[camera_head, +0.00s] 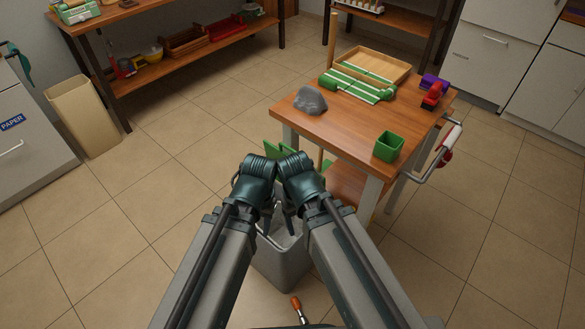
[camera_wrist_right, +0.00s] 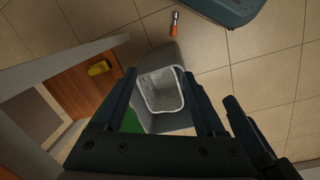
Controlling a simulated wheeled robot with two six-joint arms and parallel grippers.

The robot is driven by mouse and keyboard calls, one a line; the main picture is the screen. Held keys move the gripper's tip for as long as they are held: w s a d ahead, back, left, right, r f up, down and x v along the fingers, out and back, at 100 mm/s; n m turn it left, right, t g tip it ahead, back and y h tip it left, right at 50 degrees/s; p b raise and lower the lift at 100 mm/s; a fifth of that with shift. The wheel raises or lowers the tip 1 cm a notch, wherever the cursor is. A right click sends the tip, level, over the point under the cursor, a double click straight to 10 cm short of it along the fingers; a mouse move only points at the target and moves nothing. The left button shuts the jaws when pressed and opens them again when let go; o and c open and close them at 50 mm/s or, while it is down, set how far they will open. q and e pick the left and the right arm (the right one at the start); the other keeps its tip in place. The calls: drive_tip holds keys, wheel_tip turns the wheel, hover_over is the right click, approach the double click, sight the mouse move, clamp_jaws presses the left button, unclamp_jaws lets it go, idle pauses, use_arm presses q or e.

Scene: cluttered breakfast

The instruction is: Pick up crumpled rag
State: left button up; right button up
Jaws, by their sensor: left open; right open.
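The crumpled rag (camera_head: 311,100) is a grey, lumpy heap on the near left corner of the wooden table (camera_head: 345,126) in the head view. My left gripper (camera_head: 266,224) is open and empty, pointing down over the grey bin, in front of the table and apart from the rag. My right gripper (camera_head: 289,212) is close beside it, also over the bin. In the right wrist view the fingers of my right gripper (camera_wrist_right: 160,78) are spread with nothing between them. The rag is not visible in that wrist view.
A grey bin (camera_head: 285,268) stands open below my grippers, and an orange-handled tool (camera_head: 298,309) lies on the floor. The table also bears a green box (camera_head: 389,147), a wooden tray (camera_head: 388,66), a green-striped cloth (camera_head: 352,87) and a red item (camera_head: 432,97).

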drive_tip(key=w+r+n+p, duration=0.1)
drive_tip(key=w+r+p, duration=0.8)
drive_tip(key=w, duration=0.2)
wheel_tip(320, 180, up, 21)
drive_tip(key=n+y+p, duration=0.1)
drive_tip(key=n+p, duration=0.4)
drive_tip(key=p, duration=1.6)
hover_over(312, 89)
drive_tip(key=d, duration=0.1)
wheel_tip(312, 89, down, 9)
drive_tip(key=b, duration=0.9)
drive_tip(key=f+b, duration=0.3)
drive_tip(key=a+f+b, duration=0.1)
drive_tip(key=f+b, duration=0.1)
drive_tip(key=shift+s+f, duration=0.1)
clamp_jaws()
